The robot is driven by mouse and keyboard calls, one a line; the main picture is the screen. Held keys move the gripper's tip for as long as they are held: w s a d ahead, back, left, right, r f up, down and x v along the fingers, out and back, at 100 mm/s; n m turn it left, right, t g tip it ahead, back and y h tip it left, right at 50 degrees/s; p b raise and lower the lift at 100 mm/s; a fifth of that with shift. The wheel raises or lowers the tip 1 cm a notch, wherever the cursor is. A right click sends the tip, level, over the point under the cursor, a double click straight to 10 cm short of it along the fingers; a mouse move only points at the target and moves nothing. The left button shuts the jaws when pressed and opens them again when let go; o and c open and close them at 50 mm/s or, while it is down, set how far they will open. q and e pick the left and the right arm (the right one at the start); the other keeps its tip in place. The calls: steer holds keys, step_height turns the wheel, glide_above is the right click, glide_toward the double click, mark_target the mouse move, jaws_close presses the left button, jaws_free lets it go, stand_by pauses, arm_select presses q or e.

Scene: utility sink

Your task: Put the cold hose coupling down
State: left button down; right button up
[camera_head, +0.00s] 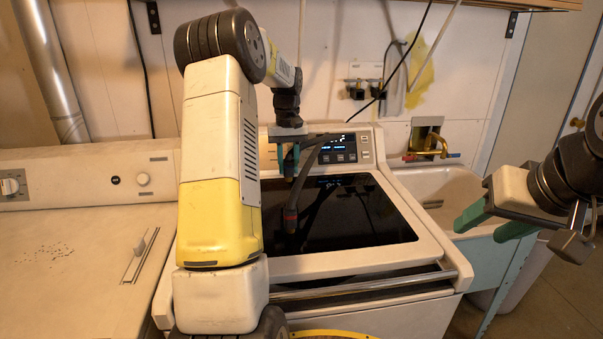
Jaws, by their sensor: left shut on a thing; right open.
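My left gripper (288,167) has teal fingers pointing down above the back left part of the washer's dark glass lid. It is shut on the cold hose coupling (289,179), a small dark brownish piece that shows just below the fingertips and is partly hidden by them. A black hose (292,200) with a reddish band near its lower end hangs beside it, in front of the lid. Whether its end touches the glass I cannot tell. My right gripper (490,222) is open and empty, by the sink at the right.
The white washer (425,262) has a control panel (340,148) at its back. A sink (450,195) stands to its right, below a wall valve box (428,140) with red and blue handles. A dryer (60,265) is at the left. The lid's right side is clear.

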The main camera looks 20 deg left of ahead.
arm_select(q)
steer(key=shift+a, duration=0.6)
steer(key=shift+a+f, duration=0.15)
steer(key=shift+f, duration=1.65)
steer(key=shift+f, duration=0.1)
steer(key=c, duration=1.1)
jaws_free()
